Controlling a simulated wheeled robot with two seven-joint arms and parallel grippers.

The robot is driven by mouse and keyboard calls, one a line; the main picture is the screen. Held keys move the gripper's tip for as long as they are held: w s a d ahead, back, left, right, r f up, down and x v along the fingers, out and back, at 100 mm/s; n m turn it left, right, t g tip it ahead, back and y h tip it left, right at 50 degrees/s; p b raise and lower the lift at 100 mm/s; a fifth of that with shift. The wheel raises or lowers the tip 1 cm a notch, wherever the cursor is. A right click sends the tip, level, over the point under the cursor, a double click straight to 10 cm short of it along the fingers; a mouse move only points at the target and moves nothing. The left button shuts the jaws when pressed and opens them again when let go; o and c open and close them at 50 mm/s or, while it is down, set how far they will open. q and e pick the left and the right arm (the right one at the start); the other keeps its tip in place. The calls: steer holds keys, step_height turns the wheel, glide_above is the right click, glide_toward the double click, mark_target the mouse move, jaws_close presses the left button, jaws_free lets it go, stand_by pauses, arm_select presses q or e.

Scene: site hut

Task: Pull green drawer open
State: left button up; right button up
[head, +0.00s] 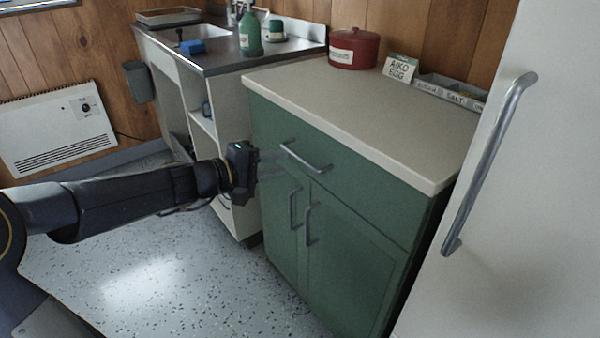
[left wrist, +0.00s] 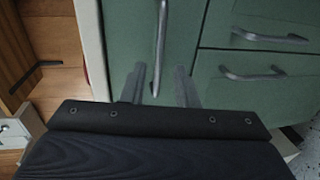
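The green drawer (head: 345,183) is the top front of the green cabinet and sits shut, flush above two doors. Its grey bar handle (head: 306,159) runs across the front; in the left wrist view the handle (left wrist: 161,45) appears upright. My left gripper (head: 272,164) is in front of the drawer, close to the handle's left end. In the left wrist view its fingers (left wrist: 160,86) are apart, with the handle's near end showing between them. I cannot tell whether either finger touches it. My right gripper is not in view.
Below are two green doors with upright handles (head: 309,224). A white door with a long handle (head: 487,165) stands close at right. The countertop (head: 350,105) holds a red pot (head: 354,48) and a card (head: 400,68). The speckled floor (head: 170,270) in front is clear.

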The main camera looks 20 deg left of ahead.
mark_target(298, 159)
arm_select(q)
steer(key=x, duration=0.7)
steer(key=shift+r+b, duration=0.1)
steer(key=shift+b, duration=0.25)
steer(key=shift+c, duration=0.5)
jaws_close()
